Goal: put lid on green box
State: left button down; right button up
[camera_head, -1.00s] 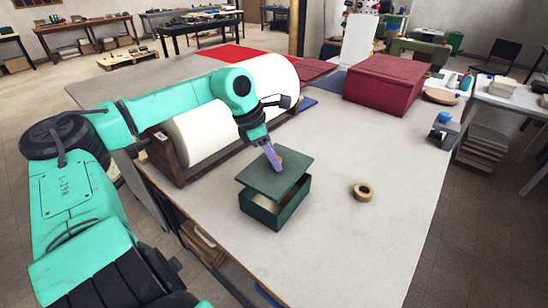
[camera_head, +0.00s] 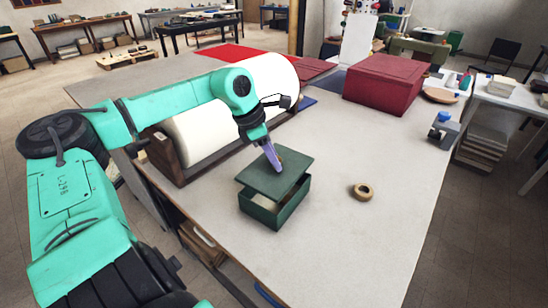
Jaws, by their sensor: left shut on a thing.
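The green box (camera_head: 279,214) stands on the table, toward its near left side. The green lid (camera_head: 293,172) lies over the top of the box, shifted and tilted, with a gap showing the box's inside at the near left. My left gripper (camera_head: 275,163) reaches down to the top of the lid and is shut on it, at what seems to be a small knob mostly hidden by the fingers. I cannot tell how far the lid's far edge rests on the rim. My right gripper is not in view.
A tape roll (camera_head: 363,191) lies right of the box. A big white roll in a wooden holder (camera_head: 172,158) stands close behind the box on the left. A large red box (camera_head: 383,83) is farther back.

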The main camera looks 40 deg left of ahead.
aim_at(271, 168)
pick_arm(q)
jog(key=shift+f+b, duration=0.3)
jog(key=shift+f, duration=0.05)
jog(key=shift+f+b, duration=1.7)
jog(key=shift+f, duration=0.5)
jog(key=c, duration=0.5)
grip_release()
jog(key=shift+r, duration=0.1)
jog(key=shift+c, duration=0.2)
jog(key=shift+r, duration=0.1)
jog(key=b+v, duration=0.1)
jog(key=v, duration=0.3)
jog(key=shift+s+a+r+b, duration=0.1)
jog(key=shift+a+r+b, duration=0.1)
jog(key=shift+b, duration=0.15)
jog(key=v, duration=1)
